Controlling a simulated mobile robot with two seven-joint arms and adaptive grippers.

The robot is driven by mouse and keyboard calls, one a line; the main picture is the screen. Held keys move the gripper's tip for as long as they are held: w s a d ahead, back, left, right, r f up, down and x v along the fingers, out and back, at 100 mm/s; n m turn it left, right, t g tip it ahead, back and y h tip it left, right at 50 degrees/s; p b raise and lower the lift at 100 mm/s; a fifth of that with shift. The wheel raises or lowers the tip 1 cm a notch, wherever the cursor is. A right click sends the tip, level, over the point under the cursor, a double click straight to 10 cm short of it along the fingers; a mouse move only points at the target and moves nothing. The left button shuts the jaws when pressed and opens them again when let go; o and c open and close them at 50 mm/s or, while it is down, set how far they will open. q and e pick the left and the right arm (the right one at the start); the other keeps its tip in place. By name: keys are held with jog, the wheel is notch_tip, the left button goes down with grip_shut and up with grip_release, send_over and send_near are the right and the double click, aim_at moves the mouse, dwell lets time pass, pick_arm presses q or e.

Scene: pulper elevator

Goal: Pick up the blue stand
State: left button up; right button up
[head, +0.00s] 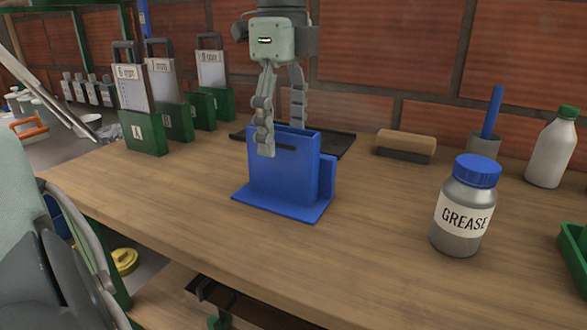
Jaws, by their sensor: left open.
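The blue stand (284,178) stands upright on the wooden workbench (360,250), near the middle of the head view. It has a flat base plate, a tall slotted holder and a lower block at its right side. My left gripper (281,138) points down over it from above. Its fingers are open, one in front of the stand's upper wall and the other behind its top edge. Whether either finger touches the wall I cannot tell. The far fingertip is hidden behind the stand. My right gripper is not in view.
A dark tray (340,142) lies behind the stand. Green-based gauge holders (145,132) stand to the left. The bench front is clear.

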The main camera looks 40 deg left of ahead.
aim_at(289, 168)
pick_arm(q)
jog(key=f, duration=0.4)
jog(key=w+f, duration=0.1)
jog(key=f, duration=0.1)
jog(key=shift+d+f, duration=0.15)
jog(key=shift+f, duration=0.25)
jog(key=c, duration=1.4)
